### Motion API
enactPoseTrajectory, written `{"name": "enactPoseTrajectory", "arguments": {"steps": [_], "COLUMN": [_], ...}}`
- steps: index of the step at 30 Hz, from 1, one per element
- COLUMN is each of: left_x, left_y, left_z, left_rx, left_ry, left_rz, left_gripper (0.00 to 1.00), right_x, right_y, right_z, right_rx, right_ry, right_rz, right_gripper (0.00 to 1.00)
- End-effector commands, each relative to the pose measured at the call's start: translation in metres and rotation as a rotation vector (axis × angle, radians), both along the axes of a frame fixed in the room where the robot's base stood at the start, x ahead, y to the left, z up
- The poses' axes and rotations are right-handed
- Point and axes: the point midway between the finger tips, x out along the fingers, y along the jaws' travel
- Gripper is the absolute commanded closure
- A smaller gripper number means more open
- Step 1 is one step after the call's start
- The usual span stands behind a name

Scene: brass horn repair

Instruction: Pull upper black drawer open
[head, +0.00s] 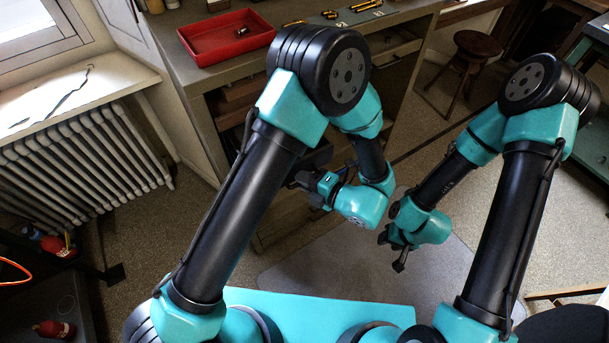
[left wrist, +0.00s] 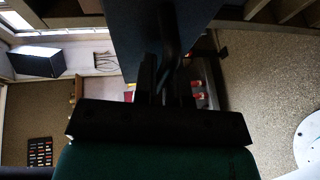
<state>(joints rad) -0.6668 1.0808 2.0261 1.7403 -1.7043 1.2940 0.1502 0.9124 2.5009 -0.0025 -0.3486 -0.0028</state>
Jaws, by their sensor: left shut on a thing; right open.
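The black drawer (head: 318,155) is under the workbench in the head view, mostly hidden behind my left arm. In the left wrist view its dark front (left wrist: 130,35) fills the top middle, with a black bar handle (left wrist: 168,35) on it. My left gripper (head: 298,180) is at the drawer front. Its fingers, also in the left wrist view (left wrist: 168,82), are shut on the handle. How far the drawer stands out is hard to tell. My right gripper (head: 393,254) is open and empty, low over the floor, apart from the bench.
A red tray (head: 228,38) with a small dark part sits on the workbench top (head: 290,12), with tools farther right. A white radiator (head: 85,155) stands at the left. A stool (head: 470,55) is at the back right.

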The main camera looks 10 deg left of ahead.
Motion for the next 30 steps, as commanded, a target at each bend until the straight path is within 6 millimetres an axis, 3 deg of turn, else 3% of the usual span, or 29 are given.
{"name": "enactPoseTrajectory", "arguments": {"steps": [5, 6, 9, 19, 25, 26, 28, 30], "left_x": [0.001, 0.001, 0.001, 0.001, 0.001, 0.001, 0.001, -0.012], "left_y": [0.000, -0.001, 0.000, 0.000, 0.000, 0.000, 0.000, -0.003], "left_z": [0.001, 0.001, 0.000, 0.004, 0.023, 0.027, 0.038, 0.040], "left_rx": [0.000, 0.000, 0.000, -0.001, -0.001, 0.000, -0.001, 0.003], "left_ry": [-0.002, -0.002, -0.002, -0.001, -0.005, -0.007, -0.010, -0.005], "left_rz": [-0.002, -0.002, -0.002, -0.001, 0.000, 0.000, 0.000, -0.006], "left_gripper": [1.00, 0.86, 0.79, 0.79, 0.79, 0.76, 0.47, 0.28], "right_x": [0.000, 0.000, 0.000, 0.000, 0.000, 0.000, 0.000, 0.000], "right_y": [0.000, 0.000, 0.000, 0.000, 0.000, 0.000, 0.000, 0.000], "right_z": [0.000, 0.000, 0.000, 0.000, 0.000, 0.000, 0.000, 0.000], "right_rx": [0.000, 0.000, 0.000, 0.000, 0.000, 0.000, 0.000, 0.000], "right_ry": [0.000, 0.000, 0.000, 0.000, 0.000, 0.000, 0.000, 0.000], "right_rz": [0.000, 0.000, 0.000, 0.000, 0.000, 0.000, 0.000, 0.000], "right_gripper": [0.57, 0.57, 0.57, 0.57, 0.57, 0.57, 0.57, 0.57]}}
